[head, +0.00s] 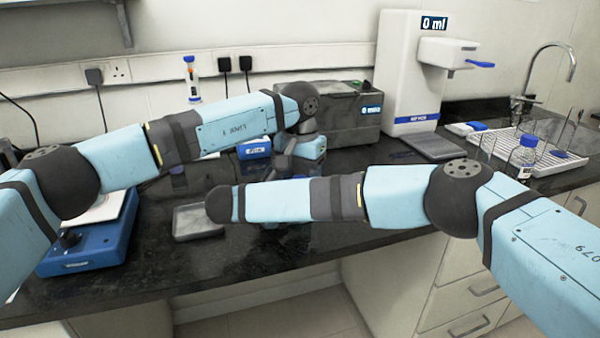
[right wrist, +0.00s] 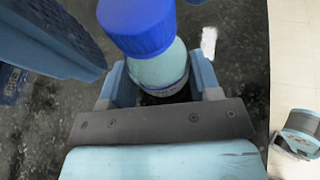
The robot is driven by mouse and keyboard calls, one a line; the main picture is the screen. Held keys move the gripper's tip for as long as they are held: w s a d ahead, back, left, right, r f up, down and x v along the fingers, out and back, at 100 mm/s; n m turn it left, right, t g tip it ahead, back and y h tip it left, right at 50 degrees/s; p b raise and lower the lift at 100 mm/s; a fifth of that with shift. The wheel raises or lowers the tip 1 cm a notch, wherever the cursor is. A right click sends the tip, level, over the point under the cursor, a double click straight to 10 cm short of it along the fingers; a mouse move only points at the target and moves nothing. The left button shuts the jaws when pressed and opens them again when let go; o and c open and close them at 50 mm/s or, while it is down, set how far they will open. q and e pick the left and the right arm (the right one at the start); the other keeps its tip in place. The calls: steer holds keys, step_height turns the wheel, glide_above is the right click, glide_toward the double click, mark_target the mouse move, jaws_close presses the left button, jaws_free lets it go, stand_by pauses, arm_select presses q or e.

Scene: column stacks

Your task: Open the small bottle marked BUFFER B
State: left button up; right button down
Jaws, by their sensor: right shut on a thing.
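In the right wrist view a small bottle (right wrist: 160,68) with a blue screw cap (right wrist: 137,25) stands between the fingers of my right gripper (right wrist: 160,90), which is shut on its body. The cap is on the bottle. Its label is mostly hidden and I cannot read it. In the head view my right forearm hides this bottle and most of the right gripper. My left gripper (head: 285,160) is just beyond my right forearm, partly hidden.
A blue-capped bottle (head: 525,152) stands by a white rack (head: 508,148) at right. A white dispenser (head: 405,75) and a grey machine (head: 345,110) stand at the back. A blue scale-like device (head: 90,255) is at left, a shallow grey tray (head: 197,222) near the front edge.

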arm_select(q)
steer(key=c, duration=0.9)
steer(key=shift+n, duration=1.7)
steer(key=o, duration=1)
steer(key=shift+r, duration=0.1)
step_height(320, 180, up, 4)
steer(key=shift+r, duration=0.2)
steer(key=shift+c, duration=0.5)
step_height(320, 180, up, 3)
steer(key=shift+r+n, duration=0.1)
steer(key=shift+n, duration=0.4)
steer(key=shift+f, duration=3.9)
steer(key=shift+c, duration=0.3)
